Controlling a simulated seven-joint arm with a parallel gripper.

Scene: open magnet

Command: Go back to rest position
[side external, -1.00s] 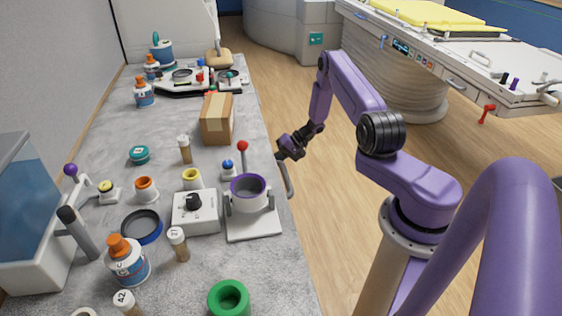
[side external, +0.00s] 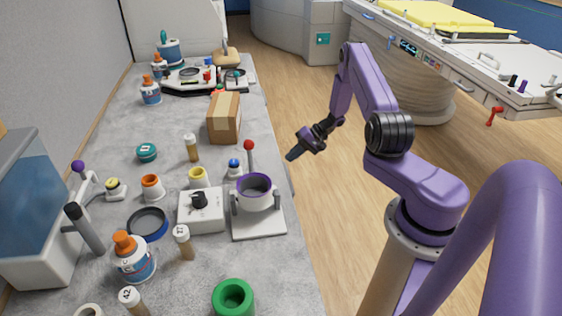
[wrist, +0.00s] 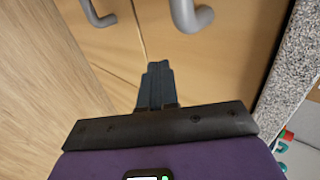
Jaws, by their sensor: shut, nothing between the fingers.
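My gripper (side external: 294,155) is off the right edge of the bench in the side external view, out over the floor. Its fingers are together with nothing between them and point down and left. In the wrist view the closed dark fingers (wrist: 156,84) are in front of wooden cabinet doors with grey handles. My purple arm reaches up and bends back down to the gripper, clear of the bench top.
The grey bench (side external: 175,120) holds a cardboard box (side external: 225,118), a white device with a purple-rimmed cup (side external: 255,192), bottles and small jars. In the wrist view, grey cabinet handles (wrist: 192,17) are close by. A patient table (side external: 465,70) stands at the back right. Open floor lies between.

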